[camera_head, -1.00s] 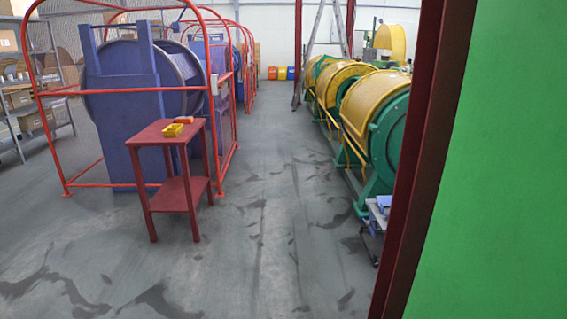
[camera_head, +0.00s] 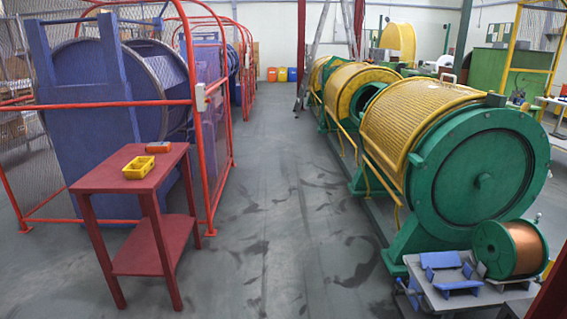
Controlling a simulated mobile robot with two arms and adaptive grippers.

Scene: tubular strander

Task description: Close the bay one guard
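The green strander (camera_head: 480,170) runs along the right side, with several yellow curved mesh guards over its bays. The nearest yellow guard (camera_head: 415,110) lies down over the nearest drum and has a pale handle on top. A second yellow guard (camera_head: 355,82) covers a bay farther back, with a dark gap between the two. A yellow curved panel (camera_head: 398,40) stands up behind the machine; I cannot tell if it is a raised guard. No label shows which guard is bay one's. Neither of my grippers is in view.
A cart (camera_head: 455,298) with blue brackets and a copper spool (camera_head: 510,248) stands at right front. The aisle (camera_head: 275,200) is clear.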

